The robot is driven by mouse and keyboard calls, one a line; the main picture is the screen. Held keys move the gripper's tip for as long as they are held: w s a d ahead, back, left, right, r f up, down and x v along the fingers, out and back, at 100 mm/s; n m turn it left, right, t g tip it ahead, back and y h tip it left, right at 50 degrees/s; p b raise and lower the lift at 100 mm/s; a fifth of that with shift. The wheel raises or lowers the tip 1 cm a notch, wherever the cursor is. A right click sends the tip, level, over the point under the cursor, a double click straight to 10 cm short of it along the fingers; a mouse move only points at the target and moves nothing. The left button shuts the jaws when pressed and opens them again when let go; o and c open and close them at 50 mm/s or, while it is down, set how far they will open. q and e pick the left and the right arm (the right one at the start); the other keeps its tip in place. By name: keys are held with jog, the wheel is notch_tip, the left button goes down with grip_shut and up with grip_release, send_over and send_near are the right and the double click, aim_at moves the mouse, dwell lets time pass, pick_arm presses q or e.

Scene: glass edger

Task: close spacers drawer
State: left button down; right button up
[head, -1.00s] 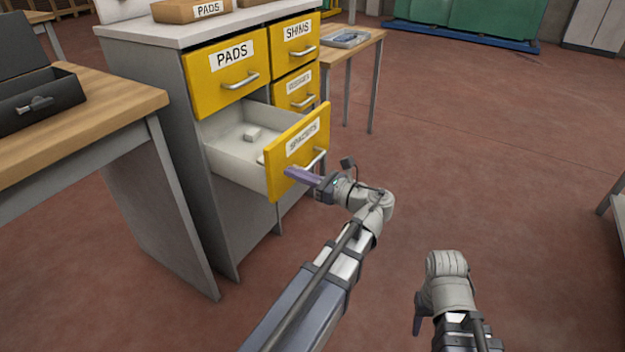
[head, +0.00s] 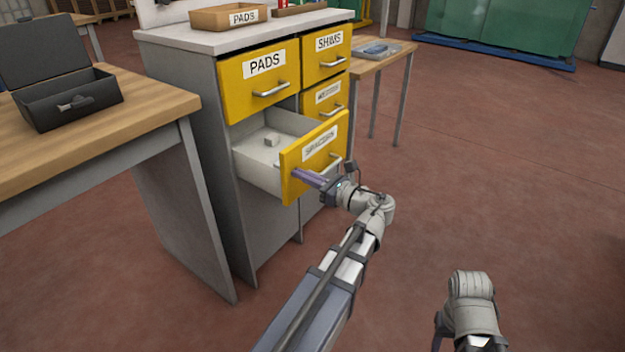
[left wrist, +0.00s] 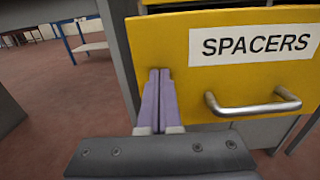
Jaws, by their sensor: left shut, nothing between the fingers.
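The spacers drawer (head: 315,158) is pulled partly out of the cabinet, with a yellow front, a white label and a metal handle. Its grey inside shows a small light block (head: 271,140). In the left wrist view the drawer front (left wrist: 178,40) fills the upper right, with its SPACERS label and handle (left wrist: 252,105). My left gripper (head: 298,174) is shut and empty, its purple fingertips (left wrist: 158,80) at the drawer front, left of the handle. They look to be touching the front or very close. My right arm (head: 470,300) is low at the right; its fingers are mostly hidden.
The grey cabinet (head: 215,170) has a closed PADS drawer (head: 258,90) above and a closed SHIMS drawer (head: 326,60) beside that. A wooden workbench (head: 120,120) with an open black case (head: 70,103) stands at left. The floor (head: 500,170) at right is clear.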

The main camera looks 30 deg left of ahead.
pick_arm(q)
jog(key=a, duration=0.6)
jog(key=w+a, duration=0.1)
jog(key=a, duration=1.2)
jog(key=shift+w, duration=0.25)
jog(key=shift+a+r, duration=0.1)
jog(key=shift+a, duration=0.2)
jog(key=shift+w+a, duration=0.1)
pick_arm(e)
jog(key=shift+d, duration=0.1)
